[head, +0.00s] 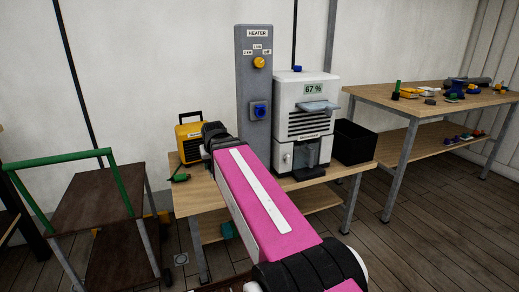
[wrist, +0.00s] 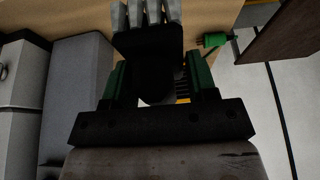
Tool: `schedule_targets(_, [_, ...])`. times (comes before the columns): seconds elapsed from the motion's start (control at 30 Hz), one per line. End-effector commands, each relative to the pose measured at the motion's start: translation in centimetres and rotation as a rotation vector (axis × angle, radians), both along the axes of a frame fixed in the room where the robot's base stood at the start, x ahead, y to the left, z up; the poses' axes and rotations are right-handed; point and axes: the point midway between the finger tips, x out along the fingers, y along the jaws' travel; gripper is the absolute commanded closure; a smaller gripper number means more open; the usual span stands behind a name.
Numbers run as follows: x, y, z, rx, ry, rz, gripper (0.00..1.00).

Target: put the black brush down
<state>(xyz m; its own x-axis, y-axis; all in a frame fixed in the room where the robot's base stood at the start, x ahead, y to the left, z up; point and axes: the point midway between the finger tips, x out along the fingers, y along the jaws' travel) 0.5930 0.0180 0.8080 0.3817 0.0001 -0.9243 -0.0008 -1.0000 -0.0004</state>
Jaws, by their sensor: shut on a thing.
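The black brush (wrist: 148,50) shows in the wrist view, a dark block with pale grey bristles at its far end. My gripper (wrist: 158,76) is shut on it, with a green finger on each side. The bristles point toward the top of the picture, over the wooden table top (wrist: 205,14). I cannot tell whether the brush touches the table. In the head view my pink arm hides the gripper and the brush; the arm reaches over the near table (head: 190,201).
A grey heater column (head: 254,85) stands behind. A brown cart (head: 95,200) is left; another table (head: 430,95) with small items is right.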

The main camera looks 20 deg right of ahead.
Motion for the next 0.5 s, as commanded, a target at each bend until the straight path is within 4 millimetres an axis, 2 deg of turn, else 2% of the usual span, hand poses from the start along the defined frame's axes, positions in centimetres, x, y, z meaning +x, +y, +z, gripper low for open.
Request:
schedule_targets(0.1, [2.0, 2.7, -1.8, -0.001, 0.002, 0.003, 0.75])
schedule_targets(0.3, [3.9, 6.6, -4.3, -0.001, 0.000, 0.003, 0.75])
schedule_targets(0.4, [4.4, 7.6, -5.1, -0.001, -0.002, 0.002, 0.75])
schedule_targets(0.5, [4.8, 7.7, -5.8, -0.001, -0.002, 0.000, 0.75])
